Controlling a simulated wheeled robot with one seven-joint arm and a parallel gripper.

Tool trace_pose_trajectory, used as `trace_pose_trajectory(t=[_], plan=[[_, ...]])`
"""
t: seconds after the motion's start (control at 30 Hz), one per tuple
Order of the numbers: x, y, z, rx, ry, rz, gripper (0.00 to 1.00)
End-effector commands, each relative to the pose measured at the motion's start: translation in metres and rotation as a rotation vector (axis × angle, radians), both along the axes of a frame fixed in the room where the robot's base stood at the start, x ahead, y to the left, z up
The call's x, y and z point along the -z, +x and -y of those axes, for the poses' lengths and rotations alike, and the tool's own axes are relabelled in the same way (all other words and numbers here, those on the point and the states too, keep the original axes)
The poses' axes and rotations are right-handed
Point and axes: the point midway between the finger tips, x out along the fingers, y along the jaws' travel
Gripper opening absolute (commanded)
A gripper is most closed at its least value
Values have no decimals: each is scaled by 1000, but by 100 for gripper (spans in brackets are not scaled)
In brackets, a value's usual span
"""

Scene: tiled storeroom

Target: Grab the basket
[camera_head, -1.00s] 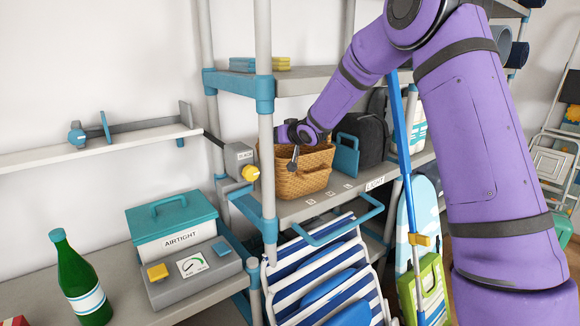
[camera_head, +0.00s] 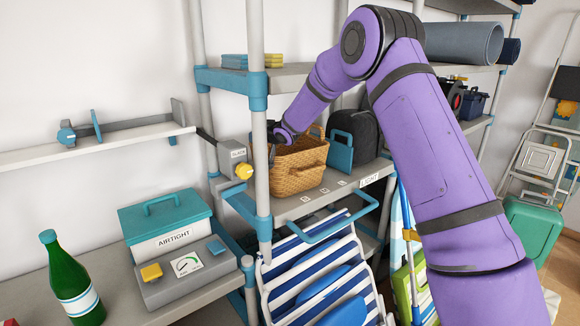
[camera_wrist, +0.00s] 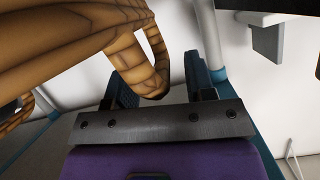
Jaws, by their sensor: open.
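The woven tan basket (camera_head: 298,172) stands upright on the middle shelf of the rack, with a loop handle at its rim. My gripper (camera_head: 272,133) is at the basket's upper left end, partly hidden behind the rack post. In the wrist view the basket (camera_wrist: 60,45) fills the upper left, close to the camera. Its handle loop hangs down between the two dark fingers of my gripper (camera_wrist: 160,85). The fingers are apart, with a gap beside the handle. I cannot tell whether either finger touches it.
A rack post (camera_head: 258,140) stands just left of the basket. A blue bookend-like panel (camera_head: 340,153) and a dark backpack (camera_head: 358,134) are to its right. An upper shelf (camera_head: 290,77) lies above. A grey box with a yellow knob (camera_head: 236,162) is left of the post.

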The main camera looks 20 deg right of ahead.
Motion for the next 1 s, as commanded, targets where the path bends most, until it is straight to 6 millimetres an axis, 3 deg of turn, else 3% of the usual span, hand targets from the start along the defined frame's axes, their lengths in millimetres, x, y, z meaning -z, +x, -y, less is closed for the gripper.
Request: trace_pose_trajectory(t=[0.13,0.3,0.37,0.77,1.0], plan=[[0,0,0,0,0,0,50],[0,0,0,0,0,0,11],[0,0,0,0,0,0,0],[-3,0,0,0,0,1,0],[-18,0,1,1,1,2,0]])
